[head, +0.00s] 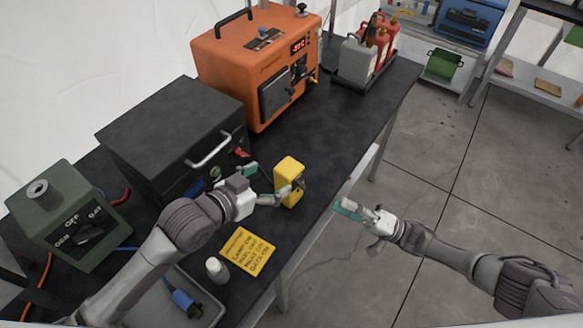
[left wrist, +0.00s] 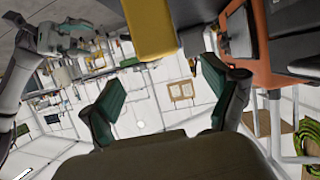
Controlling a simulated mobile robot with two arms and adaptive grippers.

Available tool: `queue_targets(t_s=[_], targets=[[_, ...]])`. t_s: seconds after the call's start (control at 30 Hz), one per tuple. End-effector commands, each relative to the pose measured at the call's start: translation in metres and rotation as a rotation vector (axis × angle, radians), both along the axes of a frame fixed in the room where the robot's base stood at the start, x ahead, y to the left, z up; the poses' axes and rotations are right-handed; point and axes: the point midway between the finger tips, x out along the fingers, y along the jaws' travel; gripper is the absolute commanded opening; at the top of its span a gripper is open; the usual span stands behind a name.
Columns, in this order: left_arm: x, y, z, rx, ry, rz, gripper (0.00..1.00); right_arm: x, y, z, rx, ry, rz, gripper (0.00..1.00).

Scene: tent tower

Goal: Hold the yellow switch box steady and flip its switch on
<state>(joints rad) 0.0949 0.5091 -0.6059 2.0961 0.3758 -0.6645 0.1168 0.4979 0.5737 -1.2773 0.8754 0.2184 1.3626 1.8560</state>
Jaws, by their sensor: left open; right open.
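The yellow switch box (head: 289,181) stands upright on the dark bench near its front edge. A small dark detail shows on its right face; the switch's position is too small to tell. My left gripper (head: 268,184) is open just left of the box, with one finger close to its lower left side; I cannot tell whether they touch. In the left wrist view, the yellow box (left wrist: 137,30) is at the top, beyond the open teal fingertips (left wrist: 160,85). My right gripper (head: 355,210) is open and empty, off the bench's front edge to the right of the box.
The orange machine (head: 252,62) and black case (head: 175,133) stand behind the box. A green selector box (head: 68,215), yellow note (head: 247,252) and small white bottle (head: 216,269) are on the left. Grey and red cans (head: 358,58) are at the far end. Open floor lies right.

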Motion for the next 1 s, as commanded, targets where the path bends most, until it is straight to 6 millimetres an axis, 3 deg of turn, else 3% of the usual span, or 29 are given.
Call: queue_targets(t_s=[0.2,0.4,0.83,0.87,1.0], targets=[[0.031,-0.026,-0.016,-0.003,0.0,0.0,0.88,0.0,0.0,0.0,0.0,-0.001,-0.001,0.42],[0.049,-0.042,-0.026,-0.002,0.0,0.001,0.88,0.0,0.0,0.0,0.0,-0.001,-0.001,0.42],[0.056,-0.047,-0.031,0.0,0.0,0.0,0.88,0.0,0.0,0.0,0.0,-0.001,-0.001,0.42],[0.056,-0.047,-0.031,0.0,0.0,0.0,0.86,0.0,0.0,0.0,0.0,-0.001,-0.001,0.42],[0.056,-0.047,-0.031,0.0,0.0,0.0,0.62,0.0,0.0,0.0,0.0,-0.001,-0.001,0.42]])
